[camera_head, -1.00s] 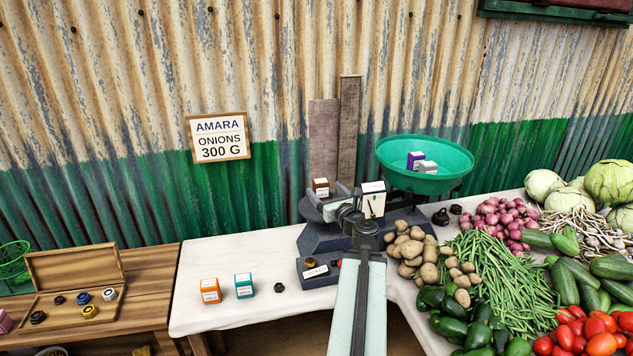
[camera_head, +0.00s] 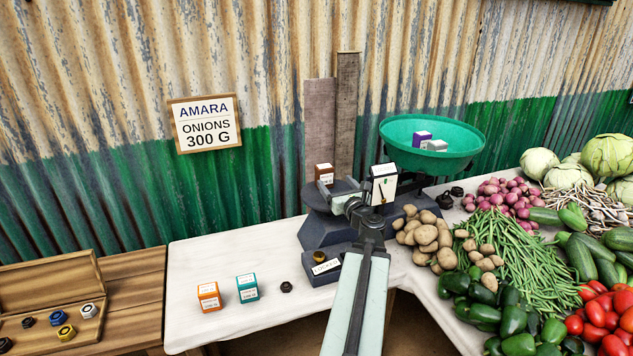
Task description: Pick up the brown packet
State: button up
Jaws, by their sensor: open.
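The brown packet (camera_head: 325,174) is a small box with a white label. It stands upright on the left plate of the balance scale (camera_head: 318,230). My gripper (camera_head: 350,192) reaches over the front of the scale, at the end of my arm. My arm and gripper hide part of the scale's left plate and body, and the fingertips are hard to make out.
The green pan (camera_head: 463,160) holds a purple packet (camera_head: 421,139) and a grey packet (camera_head: 437,145). A dial (camera_head: 384,184) stands beside my gripper. Orange (camera_head: 209,296) and teal (camera_head: 247,288) packets stand on the white table (camera_head: 205,262). Potatoes (camera_head: 425,235) lie right of my arm.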

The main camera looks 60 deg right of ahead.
aim_at(327, 173)
jog(key=shift+a+x, duration=0.25)
jog(key=shift+x, duration=1.3)
jog(key=x, duration=0.5)
jog(key=shift+w+r, duration=0.3)
jog(key=shift+w, duration=0.05)
jog(key=shift+s+a, duration=0.1)
jog(key=c, duration=1.6)
jog(key=shift+o, duration=0.2)
jog(key=shift+r+p, duration=0.15)
jog(key=shift+p, duration=0.25)
notch_tip(327, 173, up, 10)
jog(key=p, duration=1)
